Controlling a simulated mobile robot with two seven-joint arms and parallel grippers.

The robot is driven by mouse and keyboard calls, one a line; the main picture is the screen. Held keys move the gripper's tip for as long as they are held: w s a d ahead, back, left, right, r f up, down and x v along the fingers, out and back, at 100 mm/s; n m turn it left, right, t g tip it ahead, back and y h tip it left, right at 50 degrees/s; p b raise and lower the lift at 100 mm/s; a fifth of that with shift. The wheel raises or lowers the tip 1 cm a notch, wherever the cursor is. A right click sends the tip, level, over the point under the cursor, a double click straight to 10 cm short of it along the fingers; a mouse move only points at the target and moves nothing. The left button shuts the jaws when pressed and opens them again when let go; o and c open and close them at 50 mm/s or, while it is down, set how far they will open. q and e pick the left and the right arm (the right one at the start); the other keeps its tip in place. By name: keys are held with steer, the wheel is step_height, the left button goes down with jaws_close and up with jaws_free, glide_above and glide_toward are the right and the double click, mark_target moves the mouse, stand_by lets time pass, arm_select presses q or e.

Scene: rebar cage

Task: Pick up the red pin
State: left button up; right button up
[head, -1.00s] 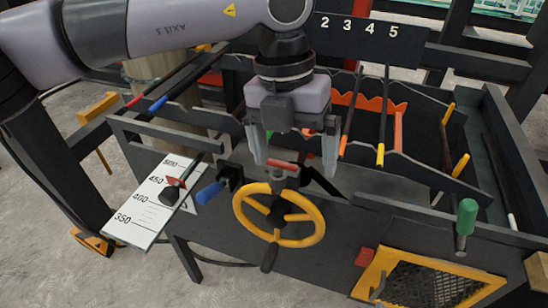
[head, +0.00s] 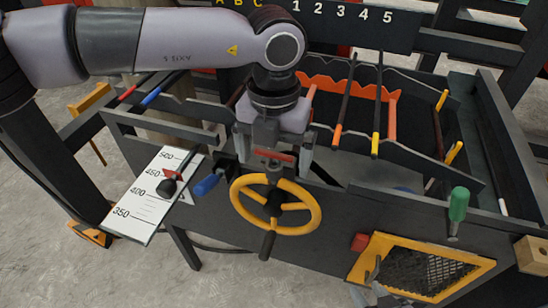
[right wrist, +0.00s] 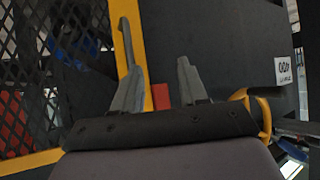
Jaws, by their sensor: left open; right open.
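A red bar-shaped piece (head: 274,155) sits just above the yellow handwheel (head: 314,219). A red block (head: 360,242) sits at the left edge of the yellow-framed mesh panel (head: 420,290). I cannot tell for sure which is the red pin. My left gripper (head: 273,158) is open and points down, with its fingers on either side of the red bar; contact is unclear. My right gripper (right wrist: 154,45) is open in the right wrist view, with a red piece (right wrist: 161,95) showing between its fingers beside a yellow frame. In the head view only a grey bit of it shows at the bottom.
A white scale plate (head: 140,208) with a black lever and a blue handle (head: 207,184) stand left of the wheel. A green handle (head: 459,204) stands at right. Coloured rods (head: 376,110) lean across the dark trough behind. A wooden block (head: 531,254) is at far right.

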arm_select(q)
steer(key=c, duration=1.2)
steer(key=shift+r, duration=0.15)
